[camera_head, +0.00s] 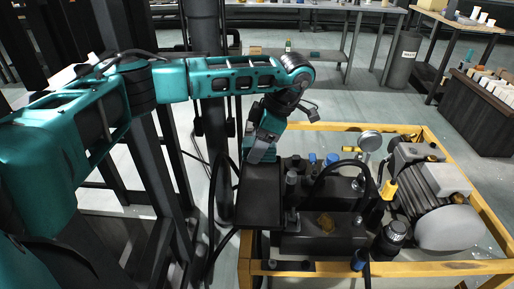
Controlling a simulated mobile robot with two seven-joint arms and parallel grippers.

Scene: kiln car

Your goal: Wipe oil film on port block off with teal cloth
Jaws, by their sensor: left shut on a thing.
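My left gripper (262,152) is at the end of the teal arm, pointing down above the far edge of a black tray (262,200). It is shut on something. A small teal patch (248,139) beside the fingers looks like the teal cloth, though my arm has the same colour and hides part of it. The port block (300,243) is a dark block at the near side of the machine. An amber-brown oil film (325,222) shows on its top, apart from the gripper, to the right and nearer. My right gripper is out of view.
A yellow frame (400,266) surrounds the machine. A pressure gauge (370,141), black hose, blue caps (332,158), dark cylinder (390,238) and grey motor (446,227) rise around the block. A dark post (207,60) stands behind my left arm. Workbenches stand far back.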

